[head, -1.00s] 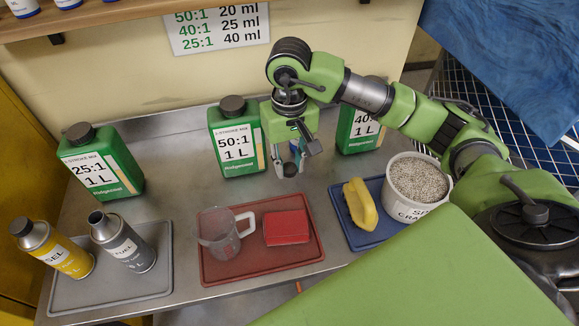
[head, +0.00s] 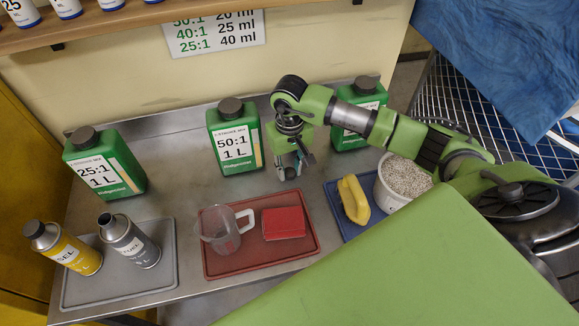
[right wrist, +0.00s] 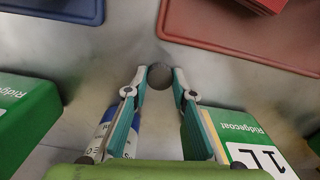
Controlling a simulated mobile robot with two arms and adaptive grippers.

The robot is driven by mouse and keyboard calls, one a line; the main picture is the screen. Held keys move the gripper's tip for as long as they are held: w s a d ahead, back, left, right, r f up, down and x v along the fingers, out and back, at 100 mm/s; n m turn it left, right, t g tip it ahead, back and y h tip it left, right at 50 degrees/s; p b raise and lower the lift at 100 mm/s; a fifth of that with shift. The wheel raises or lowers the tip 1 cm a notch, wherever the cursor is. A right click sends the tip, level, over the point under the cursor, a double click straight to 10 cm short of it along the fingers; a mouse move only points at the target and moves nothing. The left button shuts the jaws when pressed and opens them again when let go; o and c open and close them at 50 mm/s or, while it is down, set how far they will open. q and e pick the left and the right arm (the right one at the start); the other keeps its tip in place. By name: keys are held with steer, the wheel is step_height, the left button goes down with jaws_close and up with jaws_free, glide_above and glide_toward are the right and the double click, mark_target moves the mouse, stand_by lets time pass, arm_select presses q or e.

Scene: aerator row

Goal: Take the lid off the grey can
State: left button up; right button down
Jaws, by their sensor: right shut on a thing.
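The grey can (head: 134,244) stands at the left on a grey tray, beside a yellow can (head: 66,250). Its metal neck is open at the top, with no lid on it. My right gripper (head: 290,172) is far to the right of it, in front of the green jugs. In the right wrist view its fingertips (right wrist: 160,82) are shut on a small round dark grey lid (right wrist: 160,74), held above the steel bench. My left gripper is not in view.
A red tray (head: 228,268) holds a clear jug (head: 218,232) and a red block (head: 284,223). A blue tray (head: 345,222) bears a yellow sponge-like piece (head: 354,199). Green jugs (head: 234,137) line the back. The grey tray (head: 168,275) is bare at its right.

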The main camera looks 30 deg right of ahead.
steer(key=shift+f, duration=0.2)
steer(key=c, duration=1.7)
jaws_free()
steer(key=shift+r, duration=0.15)
